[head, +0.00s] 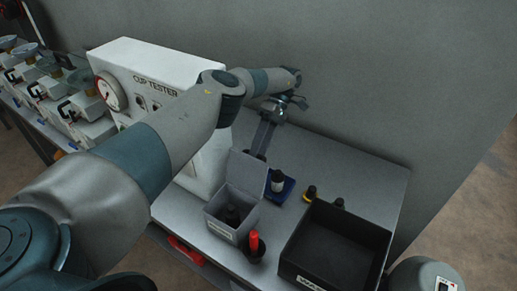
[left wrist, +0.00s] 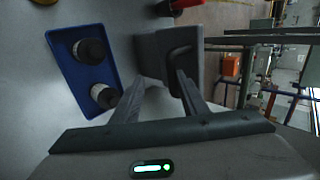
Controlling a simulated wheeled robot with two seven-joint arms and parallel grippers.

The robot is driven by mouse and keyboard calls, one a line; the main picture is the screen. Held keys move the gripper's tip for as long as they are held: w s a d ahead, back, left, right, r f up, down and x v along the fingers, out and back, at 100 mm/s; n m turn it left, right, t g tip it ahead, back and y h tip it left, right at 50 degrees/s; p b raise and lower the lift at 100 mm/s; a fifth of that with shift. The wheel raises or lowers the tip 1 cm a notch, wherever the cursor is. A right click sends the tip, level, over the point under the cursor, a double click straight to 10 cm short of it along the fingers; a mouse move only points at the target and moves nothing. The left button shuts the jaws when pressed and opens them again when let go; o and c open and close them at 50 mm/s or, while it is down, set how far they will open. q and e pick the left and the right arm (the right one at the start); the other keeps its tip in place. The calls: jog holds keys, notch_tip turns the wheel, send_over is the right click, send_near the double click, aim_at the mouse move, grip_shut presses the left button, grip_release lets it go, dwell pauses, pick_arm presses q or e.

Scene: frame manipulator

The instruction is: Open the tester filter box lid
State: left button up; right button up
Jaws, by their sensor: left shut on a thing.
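The grey filter box (head: 222,229) stands open on the bench in front of the cup tester, with a dark object inside. Its lid (head: 247,172) stands raised, roughly upright, at the box's back edge. My left gripper (head: 259,152) reaches down from behind and is shut on the lid's upper edge; the exact contact is small and partly hidden. In the left wrist view, the fingers (left wrist: 160,88) close around a grey part of the box or lid (left wrist: 153,58). My right gripper is not in view.
The white cup tester (head: 160,72) stands behind my left arm. A blue tray (head: 285,190) with dark-topped containers is right of the lid. A red-topped item (head: 254,243) stands beside the box. A large black bin (head: 337,245) is at right. Bench is clear at the back right.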

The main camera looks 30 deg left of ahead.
pick_arm(q)
jog(key=shift+w+a, duration=0.1)
jog(key=shift+w, duration=0.05)
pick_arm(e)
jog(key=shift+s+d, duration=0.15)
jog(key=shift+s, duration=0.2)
pick_arm(q)
jog(key=shift+r, duration=0.1)
jog(key=shift+r, duration=0.1)
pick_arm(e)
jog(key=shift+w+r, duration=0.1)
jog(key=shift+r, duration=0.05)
